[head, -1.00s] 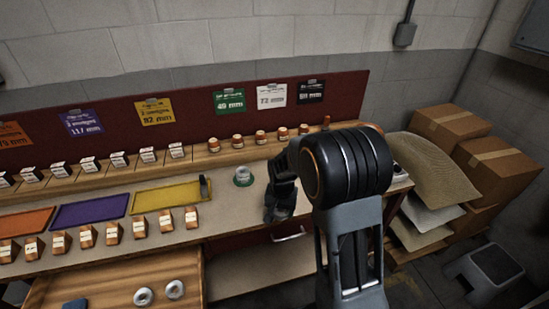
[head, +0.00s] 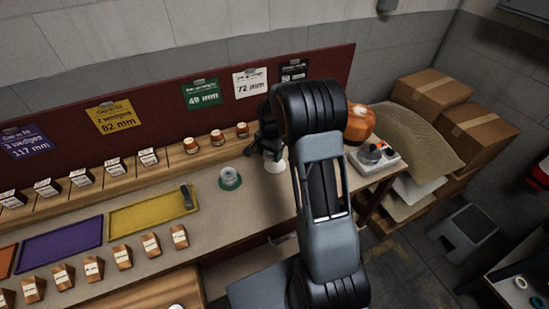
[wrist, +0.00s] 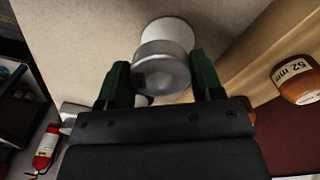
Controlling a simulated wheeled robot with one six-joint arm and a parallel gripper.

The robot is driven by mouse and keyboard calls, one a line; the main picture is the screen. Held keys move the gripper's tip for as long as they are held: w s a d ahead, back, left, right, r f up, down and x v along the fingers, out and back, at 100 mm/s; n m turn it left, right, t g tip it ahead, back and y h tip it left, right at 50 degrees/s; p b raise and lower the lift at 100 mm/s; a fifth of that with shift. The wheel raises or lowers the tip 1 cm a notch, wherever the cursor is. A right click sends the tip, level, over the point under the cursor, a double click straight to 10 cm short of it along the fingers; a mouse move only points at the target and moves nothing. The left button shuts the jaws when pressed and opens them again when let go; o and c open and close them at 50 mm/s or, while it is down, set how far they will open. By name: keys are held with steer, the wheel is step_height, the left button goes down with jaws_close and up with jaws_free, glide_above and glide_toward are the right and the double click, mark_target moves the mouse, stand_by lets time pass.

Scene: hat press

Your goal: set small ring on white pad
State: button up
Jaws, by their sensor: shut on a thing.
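My gripper (wrist: 160,78) is shut on a small grey metal ring (wrist: 163,62), which sits between its two green fingers in the wrist view. The white pad (wrist: 170,30) is a round disc on the bench just beyond the ring, and the ring covers part of it. I cannot tell whether the ring touches the pad. In the head view my gripper (head: 268,143) is above the white pad (head: 276,167), and the ring is hidden there. Another grey ring stands on the green pad (head: 231,184) to the left.
A yellow tray (head: 150,213) and a purple tray (head: 60,245) lie to the left. Several wooden blocks line the front edge. Orange-brown pieces (head: 217,138) stand on the back ledge. A grey box with a red knob (head: 372,158) is at the right end.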

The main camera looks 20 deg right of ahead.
glide_above(275, 165)
step_height(275, 165, down, 5)
steer(key=shift+a+r+p, duration=0.1)
steer(key=shift+p, duration=0.25)
step_height(275, 165, down, 3)
steer(key=shift+r+p, duration=0.1)
steer(key=shift+p, duration=0.5)
steer(key=shift+f, duration=0.3)
steer(key=shift+f+b, duration=0.25)
steer(key=shift+b, duration=0.05)
steer(key=o, duration=1)
steer(key=shift+r, duration=0.1)
